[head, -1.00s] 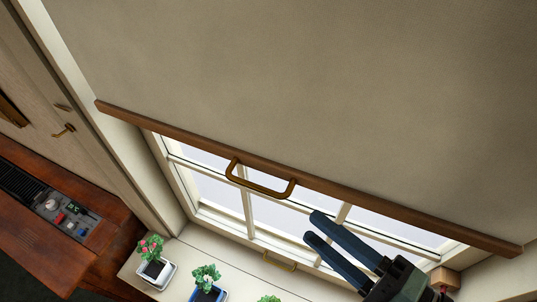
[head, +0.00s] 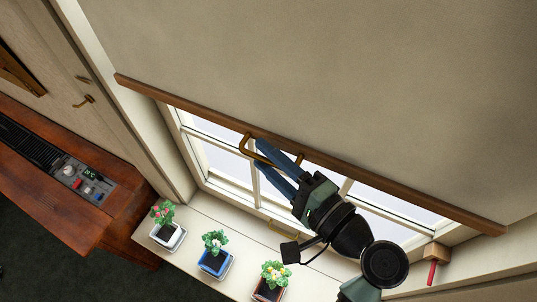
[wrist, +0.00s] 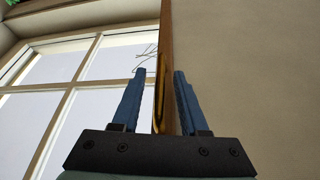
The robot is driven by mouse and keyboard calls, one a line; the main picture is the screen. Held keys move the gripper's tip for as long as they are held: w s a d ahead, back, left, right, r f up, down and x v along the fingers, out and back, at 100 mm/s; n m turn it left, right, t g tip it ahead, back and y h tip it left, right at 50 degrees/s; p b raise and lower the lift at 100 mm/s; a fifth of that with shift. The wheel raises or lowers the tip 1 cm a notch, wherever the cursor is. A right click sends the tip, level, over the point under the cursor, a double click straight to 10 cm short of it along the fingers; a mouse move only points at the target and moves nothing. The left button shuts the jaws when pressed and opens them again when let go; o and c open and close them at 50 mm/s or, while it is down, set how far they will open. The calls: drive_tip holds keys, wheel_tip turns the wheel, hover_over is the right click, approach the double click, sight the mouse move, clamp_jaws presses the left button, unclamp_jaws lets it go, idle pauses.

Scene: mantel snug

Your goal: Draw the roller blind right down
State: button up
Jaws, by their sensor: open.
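The beige roller blind (head: 310,70) hangs partly down over the window, with a wooden bottom bar (head: 390,190) along its lower edge. A brass loop handle (head: 245,142) hangs from the bar, partly hidden behind my fingers. My gripper (head: 260,152) is open, its blue fingers at the handle. In the wrist view, the bar (wrist: 166,45) is seen edge-on, with the handle (wrist: 160,95) between my open fingers (wrist: 160,73). I see a gap on each side, and no firm contact shows. The blind's fabric (wrist: 250,70) fills the right of that view.
Below the blind, the white-framed window (head: 225,160) shows. Potted plants (head: 212,260) stand on the sill (head: 188,222), left of my arm. A small wooden block with a red part (head: 433,257) is at the right. A wooden cabinet (head: 60,185) stands at the left.

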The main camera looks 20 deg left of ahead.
clamp_jaws()
idle(1.4)
